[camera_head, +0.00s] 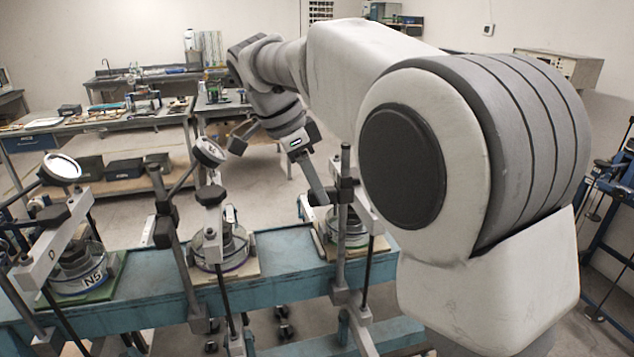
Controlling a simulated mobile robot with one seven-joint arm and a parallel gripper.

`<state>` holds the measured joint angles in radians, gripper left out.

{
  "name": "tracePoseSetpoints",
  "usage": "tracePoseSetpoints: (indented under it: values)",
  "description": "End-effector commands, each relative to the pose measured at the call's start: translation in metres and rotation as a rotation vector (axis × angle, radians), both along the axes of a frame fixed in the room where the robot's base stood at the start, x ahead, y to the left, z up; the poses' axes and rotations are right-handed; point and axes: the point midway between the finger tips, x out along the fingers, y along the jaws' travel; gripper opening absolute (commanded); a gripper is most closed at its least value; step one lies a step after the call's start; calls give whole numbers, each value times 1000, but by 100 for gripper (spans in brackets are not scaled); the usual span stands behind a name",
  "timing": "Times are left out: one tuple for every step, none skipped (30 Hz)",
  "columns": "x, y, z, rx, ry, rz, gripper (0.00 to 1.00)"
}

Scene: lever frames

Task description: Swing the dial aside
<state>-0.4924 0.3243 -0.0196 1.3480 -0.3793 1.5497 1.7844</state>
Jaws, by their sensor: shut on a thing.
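My gripper (279,138) is above the right-hand lever frame, at the upper end of a slanted grey bar (317,182). This bar runs down to a black clamp on the frame's upright post (345,170). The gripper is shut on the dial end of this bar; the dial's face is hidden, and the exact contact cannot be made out. Another dial (208,152) stands on the middle frame, just left of the gripper. A third dial (61,167), with a bright white face, is on the left frame.
The frames stand in a row on a blue-green bench (285,268). Round pots (80,272) sit under their white levers (58,238). Posts and rods rise close together along the front. A cluttered worktable (100,122) is behind, with open floor between.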

Motion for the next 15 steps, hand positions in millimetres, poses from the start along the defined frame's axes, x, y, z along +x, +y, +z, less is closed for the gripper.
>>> tracePoseSetpoints:
  values:
    - [1,0,2,0,-3,-10,0]
    - [1,0,2,0,-3,-15,0]
    - [2,0,2,0,-3,-20,0]
    - [2,0,2,1,-3,-24,0]
    - [2,0,2,1,-3,-27,0]
    - [2,0,1,1,-3,-29,0]
    - [2,0,1,1,-4,-31,0]
    - [2,0,1,1,-4,-32,0]
    - [2,0,1,1,-3,-32,0]
    - [2,0,1,1,-4,-33,0]
    - [2,0,1,1,-5,-33,0]
    - [2,0,1,1,-5,-33,0]
    - [2,0,1,1,-5,-33,0]
    - [2,0,1,1,-5,-33,0]
    - [2,0,1,1,-5,-33,0]
